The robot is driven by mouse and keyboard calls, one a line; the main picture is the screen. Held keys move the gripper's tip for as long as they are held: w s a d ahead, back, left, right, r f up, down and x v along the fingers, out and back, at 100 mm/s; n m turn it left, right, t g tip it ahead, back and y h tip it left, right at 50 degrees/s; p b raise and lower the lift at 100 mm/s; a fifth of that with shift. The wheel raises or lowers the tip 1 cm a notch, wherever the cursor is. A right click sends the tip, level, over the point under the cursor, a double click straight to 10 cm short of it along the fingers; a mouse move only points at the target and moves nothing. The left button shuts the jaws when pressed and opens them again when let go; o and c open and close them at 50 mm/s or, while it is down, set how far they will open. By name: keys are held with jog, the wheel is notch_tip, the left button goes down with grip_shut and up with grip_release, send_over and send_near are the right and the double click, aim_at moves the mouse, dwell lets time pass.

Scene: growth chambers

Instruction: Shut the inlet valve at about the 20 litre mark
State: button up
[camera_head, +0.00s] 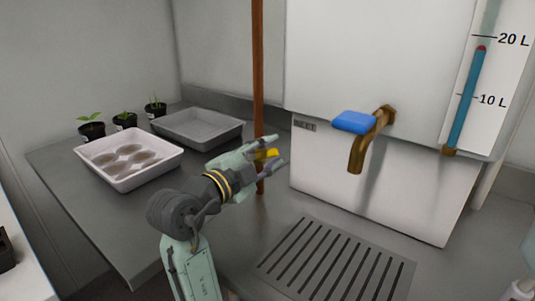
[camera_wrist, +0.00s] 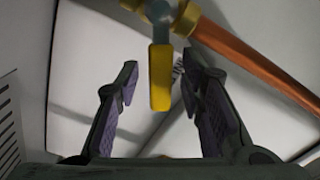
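The inlet valve's yellow lever (camera_head: 271,153) shows between my gripper's fingers in the head view. In the wrist view the lever (camera_wrist: 160,78) extends from a grey valve body (camera_wrist: 160,15) on the copper pipe. My gripper (camera_head: 278,151) is open, one finger on each side of the lever. In the wrist view gaps show between the lever and both fingers (camera_wrist: 161,85). The level gauge (camera_head: 468,95) on the white tank (camera_head: 380,45) has a blue column with a red top, a little below the 20 L mark.
A brass tap (camera_head: 357,155) with a blue handle (camera_head: 353,122) juts from the tank, right of my gripper. The vertical copper pipe (camera_head: 258,60) stands behind it. A drain grate (camera_head: 335,262) lies in front. A white tray (camera_head: 160,165), a grey tray (camera_head: 205,142) and potted seedlings (camera_head: 92,131) stand left.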

jog(key=v, duration=1.2)
jog(key=shift+c, duration=0.9)
dwell(3.2)
